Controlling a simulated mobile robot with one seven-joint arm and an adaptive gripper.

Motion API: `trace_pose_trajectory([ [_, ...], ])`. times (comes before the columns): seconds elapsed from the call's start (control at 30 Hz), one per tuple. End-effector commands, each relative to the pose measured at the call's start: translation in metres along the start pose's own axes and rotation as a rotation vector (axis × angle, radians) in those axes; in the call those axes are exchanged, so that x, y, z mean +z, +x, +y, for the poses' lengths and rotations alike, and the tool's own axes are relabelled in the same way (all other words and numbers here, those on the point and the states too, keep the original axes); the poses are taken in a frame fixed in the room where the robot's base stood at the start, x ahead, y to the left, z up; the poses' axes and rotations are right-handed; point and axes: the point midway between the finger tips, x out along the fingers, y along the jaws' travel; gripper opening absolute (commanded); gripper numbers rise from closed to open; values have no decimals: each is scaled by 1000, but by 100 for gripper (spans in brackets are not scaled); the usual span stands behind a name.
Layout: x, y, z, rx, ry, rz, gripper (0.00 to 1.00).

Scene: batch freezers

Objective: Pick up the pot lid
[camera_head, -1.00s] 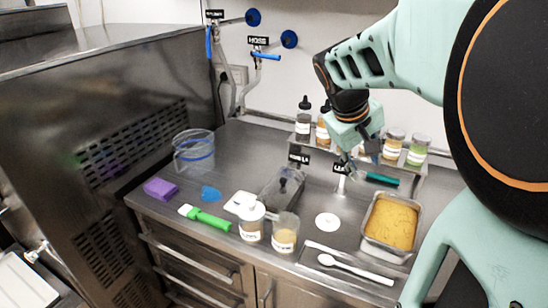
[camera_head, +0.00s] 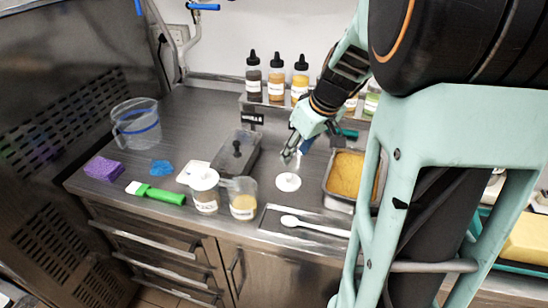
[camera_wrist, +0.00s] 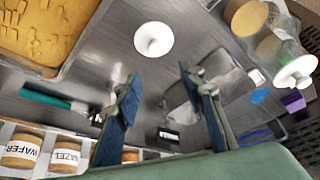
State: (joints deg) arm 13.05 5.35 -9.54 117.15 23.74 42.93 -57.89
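A loose round white lid (camera_head: 288,182) lies flat on the steel counter, left of the tray of yellow food. In the wrist view the white lid (camera_wrist: 153,39) shows a small raised centre and sits beyond the fingertips. My gripper (camera_head: 291,156) is above the counter, a little behind the lid in the head view and apart from it. In the wrist view my gripper (camera_wrist: 160,76) has its two blue fingers spread with nothing between them.
A steel tray of yellow food (camera_head: 347,176) is right of the lid. A white spoon (camera_head: 312,227) lies at the front. Squeeze bottles (camera_head: 276,80) line the back shelf. A green spatula (camera_head: 155,194) lies left.

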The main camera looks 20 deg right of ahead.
Motion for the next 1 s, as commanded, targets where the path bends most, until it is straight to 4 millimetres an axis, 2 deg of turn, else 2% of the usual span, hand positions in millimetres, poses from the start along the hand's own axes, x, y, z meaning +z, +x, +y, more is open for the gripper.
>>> trace_pose_trajectory([
  [0.2, 2, 36, -1, -4, 1, -5, 37],
  [0.47, 5, 57, 1, -1, 1, -4, 37],
  [0.63, 16, 82, 5, -3, 3, -7, 37],
  [0.7, 15, 91, 5, -3, 1, -5, 37],
  [0.83, 14, 100, 5, -1, 0, -3, 37],
  [1.0, 14, 102, 5, 0, 0, -2, 37],
])
